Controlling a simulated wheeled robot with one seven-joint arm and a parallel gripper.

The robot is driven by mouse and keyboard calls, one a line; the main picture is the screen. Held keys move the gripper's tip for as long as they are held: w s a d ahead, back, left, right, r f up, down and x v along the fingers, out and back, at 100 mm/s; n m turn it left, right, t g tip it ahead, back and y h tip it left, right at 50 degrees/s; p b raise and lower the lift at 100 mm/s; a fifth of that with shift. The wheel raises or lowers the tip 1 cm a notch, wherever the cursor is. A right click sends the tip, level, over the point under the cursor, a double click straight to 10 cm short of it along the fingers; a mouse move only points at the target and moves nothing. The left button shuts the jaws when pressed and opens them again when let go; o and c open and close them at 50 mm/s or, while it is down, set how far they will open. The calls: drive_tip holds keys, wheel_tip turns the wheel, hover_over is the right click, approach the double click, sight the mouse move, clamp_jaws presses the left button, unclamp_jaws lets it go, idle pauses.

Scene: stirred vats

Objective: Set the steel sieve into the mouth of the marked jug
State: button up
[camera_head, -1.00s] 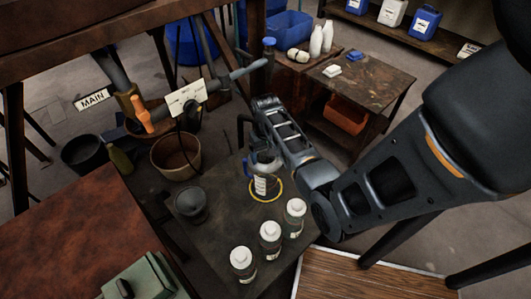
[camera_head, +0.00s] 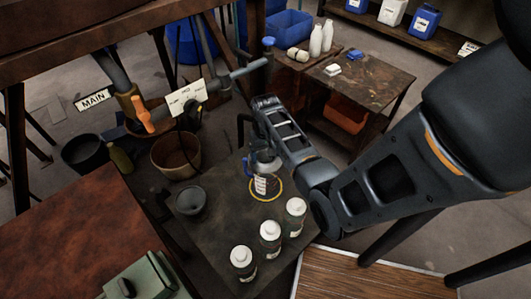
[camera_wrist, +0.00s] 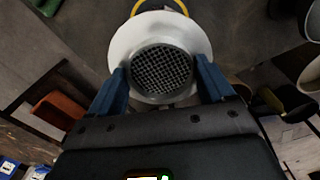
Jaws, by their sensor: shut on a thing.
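The sieve (camera_wrist: 162,70), a round dark mesh inside a wide pale rim, is between the two blue fingers of my gripper (camera_wrist: 160,78) in the wrist view. My gripper is shut on it. In the head view my gripper (camera_head: 259,161) is right above a jug (camera_head: 263,186) with a pale printed label, which stands inside a yellow ring on the dark table. The arm and fingers hide most of the jug's mouth. I cannot tell whether the sieve touches the rim or hangs just above it.
Three white-capped bottles (camera_head: 270,238) stand at the table's (camera_head: 222,228) front right. A dark pot (camera_head: 190,204) stands to the left of the jug. A pipe with a white sign (camera_head: 187,98) runs behind. A reddish-brown surface (camera_head: 70,230) lies at left.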

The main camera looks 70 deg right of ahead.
drive_tip(key=shift+f+b, duration=0.65)
drive_tip(key=shift+f, duration=0.65)
idle(0.6)
drive_tip(key=o, duration=0.9)
drive_tip(key=shift+o, duration=0.2)
wheel_tip(320, 180, up, 8)
drive_tip(key=shift+f, duration=0.1)
